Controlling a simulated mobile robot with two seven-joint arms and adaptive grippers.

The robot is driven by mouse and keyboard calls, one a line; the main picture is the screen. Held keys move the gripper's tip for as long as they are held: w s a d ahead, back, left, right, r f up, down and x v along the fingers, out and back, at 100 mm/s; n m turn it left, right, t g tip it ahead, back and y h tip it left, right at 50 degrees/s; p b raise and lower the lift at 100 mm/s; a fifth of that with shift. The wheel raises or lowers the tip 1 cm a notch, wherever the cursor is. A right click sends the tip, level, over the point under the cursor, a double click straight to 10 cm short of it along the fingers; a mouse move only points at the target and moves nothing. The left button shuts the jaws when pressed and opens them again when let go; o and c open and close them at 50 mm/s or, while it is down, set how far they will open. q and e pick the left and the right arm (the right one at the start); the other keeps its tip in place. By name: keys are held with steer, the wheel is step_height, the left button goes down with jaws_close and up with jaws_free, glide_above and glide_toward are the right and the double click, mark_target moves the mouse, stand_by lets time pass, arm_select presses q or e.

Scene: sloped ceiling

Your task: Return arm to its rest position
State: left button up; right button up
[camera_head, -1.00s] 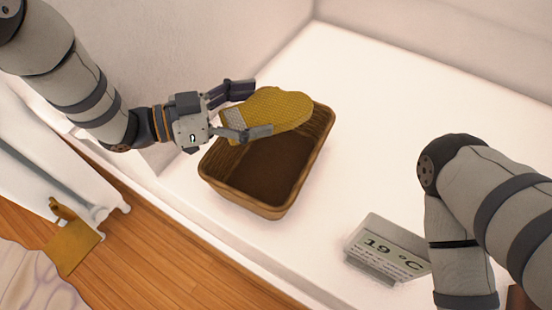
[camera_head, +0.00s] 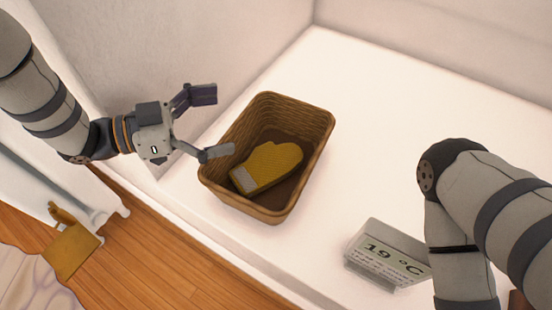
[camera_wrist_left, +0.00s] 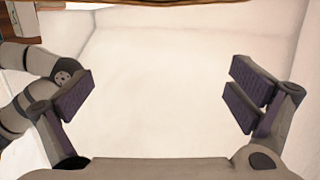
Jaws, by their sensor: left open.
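My left gripper (camera_head: 208,124) is open and empty. In the head view it is just left of the brown wicker basket (camera_head: 318,150), with one fingertip near the basket's left rim. In the left wrist view the fingers (camera_wrist_left: 160,95) are wide apart with only white surface between them. A yellow mitten (camera_head: 272,164) with a grey cuff lies inside the basket, on its floor. My right arm (camera_head: 490,200) comes in from the right; its gripper is out of view.
The basket stands on a white surface (camera_head: 400,120) between pale walls. A display reading 19 °C (camera_head: 385,255) lies near the front, beside my right arm. A wooden floor (camera_head: 150,250) is below at left. The white surface behind the basket is clear.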

arm_select(q)
steer(key=shift+v, duration=0.85)
